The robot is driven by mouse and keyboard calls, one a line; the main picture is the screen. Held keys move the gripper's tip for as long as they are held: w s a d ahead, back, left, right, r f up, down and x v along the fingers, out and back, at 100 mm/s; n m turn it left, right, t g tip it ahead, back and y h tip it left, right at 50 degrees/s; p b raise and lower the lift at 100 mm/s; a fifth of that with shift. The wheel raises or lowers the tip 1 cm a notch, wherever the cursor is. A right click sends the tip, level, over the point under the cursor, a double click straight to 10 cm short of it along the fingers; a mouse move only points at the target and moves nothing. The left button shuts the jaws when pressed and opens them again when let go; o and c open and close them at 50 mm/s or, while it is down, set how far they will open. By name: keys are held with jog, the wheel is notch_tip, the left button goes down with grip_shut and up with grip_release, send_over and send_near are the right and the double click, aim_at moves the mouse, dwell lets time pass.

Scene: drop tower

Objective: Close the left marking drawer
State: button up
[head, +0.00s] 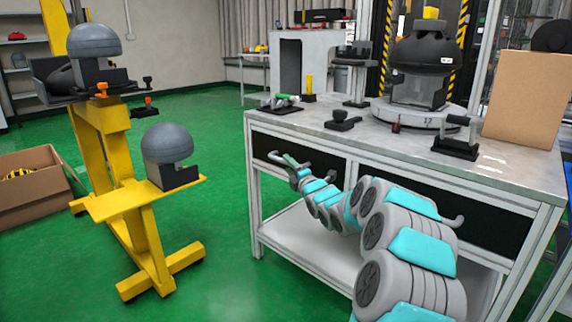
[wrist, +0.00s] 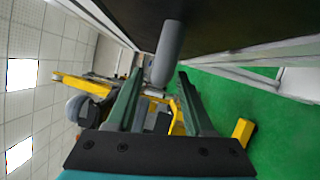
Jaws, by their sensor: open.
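The left marking drawer (head: 263,145) has a dark front under the left half of the metal worktable. My arm crosses in front of it, so I cannot tell how far it stands out. Its grey bar handle (head: 275,156) shows beside my gripper (head: 292,162). In the wrist view the handle (wrist: 168,50) reaches down between the open fingertips of my gripper (wrist: 160,76), with a gap visible on both sides. The dark surface (wrist: 215,25) beyond the handle fills the top of that view.
The worktable top (head: 375,130) holds a black helmet (head: 425,52) on a round base, clamps and a cardboard box (head: 523,100). The right drawer (head: 490,212) is partly behind my arm. A yellow stand (head: 125,200) with grey helmets is at left. Green floor between is free.

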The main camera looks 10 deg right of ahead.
jog(key=shift+v, duration=1.95)
